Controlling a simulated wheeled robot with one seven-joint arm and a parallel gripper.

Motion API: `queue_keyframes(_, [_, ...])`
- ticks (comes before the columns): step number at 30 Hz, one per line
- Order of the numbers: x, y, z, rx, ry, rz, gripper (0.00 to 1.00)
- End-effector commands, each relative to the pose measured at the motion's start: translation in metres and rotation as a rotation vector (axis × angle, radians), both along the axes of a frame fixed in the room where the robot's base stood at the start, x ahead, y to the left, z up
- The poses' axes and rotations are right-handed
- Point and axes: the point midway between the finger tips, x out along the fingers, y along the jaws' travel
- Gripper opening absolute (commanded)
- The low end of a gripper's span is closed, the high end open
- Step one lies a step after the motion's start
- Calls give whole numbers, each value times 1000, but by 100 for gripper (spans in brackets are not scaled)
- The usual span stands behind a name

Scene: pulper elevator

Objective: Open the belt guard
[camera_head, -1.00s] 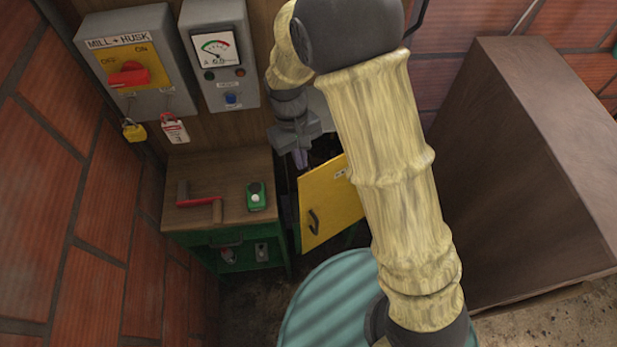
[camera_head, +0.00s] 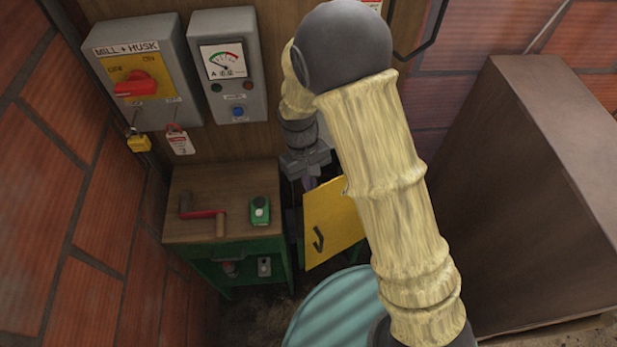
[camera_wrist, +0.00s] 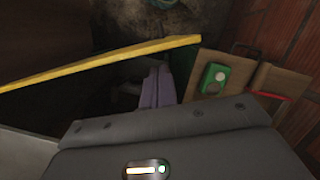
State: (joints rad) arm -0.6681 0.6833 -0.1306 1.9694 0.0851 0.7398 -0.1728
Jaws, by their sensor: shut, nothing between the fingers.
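The belt guard is a yellow panel (camera_head: 333,222) with a dark handle, standing swung out at an angle from the housing, in the middle of the head view. In the wrist view its yellow top edge (camera_wrist: 100,63) runs across the upper left. My gripper (camera_head: 309,184) is at the guard's upper left, by the gap between it and the wooden cabinet. In the wrist view the closed fingers (camera_wrist: 154,88) point down beside the guard's inner side, holding nothing. I cannot tell whether they touch it. My arm hides the guard's right part.
A wooden-topped green cabinet (camera_head: 221,186) stands left, with a red-handled crank (camera_head: 203,213) and a green switch box (camera_head: 260,210) on it. A teal drum (camera_head: 335,312) stands in front. A large brown box (camera_head: 520,190) fills the right. Electrical boxes hang behind.

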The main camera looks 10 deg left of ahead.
Motion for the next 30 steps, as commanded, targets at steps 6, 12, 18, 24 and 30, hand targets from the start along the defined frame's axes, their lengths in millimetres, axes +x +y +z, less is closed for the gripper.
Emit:
queue_keyframes(6, [-9, -4, -31, -3, 4, 5, 0])
queue_keyframes(12, [-13, -8, -56, -2, 2, 4, 0])
queue_keyframes(18, [-14, -9, -66, 0, 0, 3, 0])
queue_keyframes(24, [-14, -9, -67, 0, -1, 3, 0])
queue_keyframes(30, [-14, -10, -67, 1, -1, 4, 0])
